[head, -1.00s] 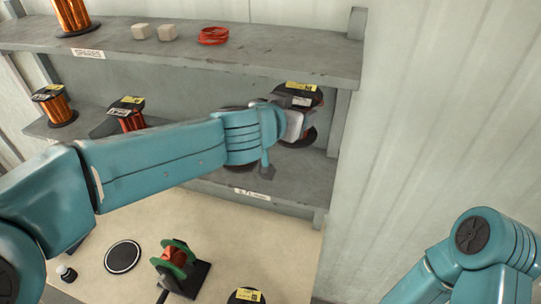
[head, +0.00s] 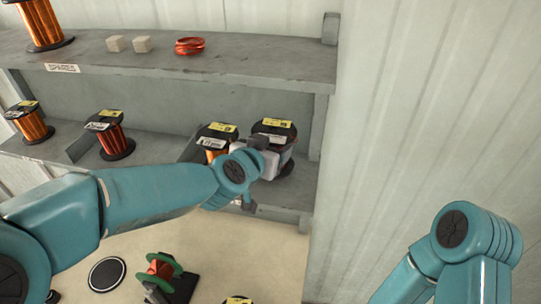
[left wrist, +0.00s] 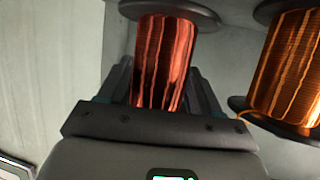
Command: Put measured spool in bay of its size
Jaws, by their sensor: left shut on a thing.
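My left gripper (head: 264,160) is shut on a spool (head: 275,128) with a dark top flange and a yellow label. The spool is upright at the right end of the lower shelf. In the left wrist view its reddish copper winding (left wrist: 165,60) sits between the fingers. I cannot tell whether its bottom flange rests on the shelf board. An orange-copper spool (head: 216,133) stands just left of it and also shows in the left wrist view (left wrist: 290,70). My right gripper is out of view; only part of that arm shows.
The lower shelf (head: 285,192) also holds a red-copper spool (head: 114,138) and an orange spool (head: 30,122) farther left, with dividers between. The upper shelf (head: 250,67) overhangs it. A green-flanged spool (head: 160,270) and a round black-rimmed disc (head: 107,274) are on the bench below.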

